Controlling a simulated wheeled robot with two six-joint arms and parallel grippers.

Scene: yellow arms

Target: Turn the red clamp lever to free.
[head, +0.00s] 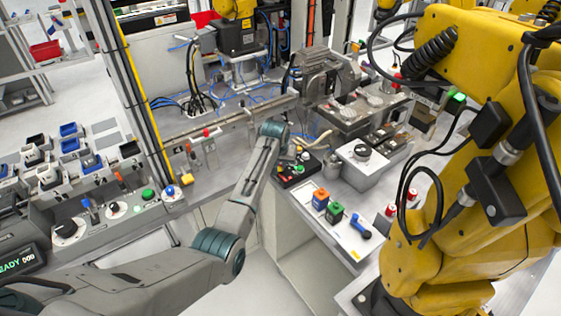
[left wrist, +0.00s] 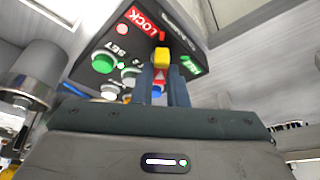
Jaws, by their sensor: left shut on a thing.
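In the left wrist view, a dark control panel (left wrist: 95,62) carries a red LOCK label (left wrist: 143,20) and a green label (left wrist: 190,66). My left gripper (left wrist: 165,86) is at this panel, its two dark fingers shut on a small red piece (left wrist: 160,75), seemingly the clamp lever. A yellow block shows just beyond the fingertips, with a small red tip toward LOCK. The fingers hide much of the lever, so I cannot tell its exact setting. In the head view, the panel (head: 286,181) is beside my grey wrist, which hides the fingertips. My right gripper is out of view.
Green and white buttons (left wrist: 104,63) sit close beside the fingers. In the head view, a bench panel with orange and green switches (head: 333,213) is nearer, and a large yellow arm (head: 480,150) fills the right. A vise-like fixture (head: 322,75) stands behind.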

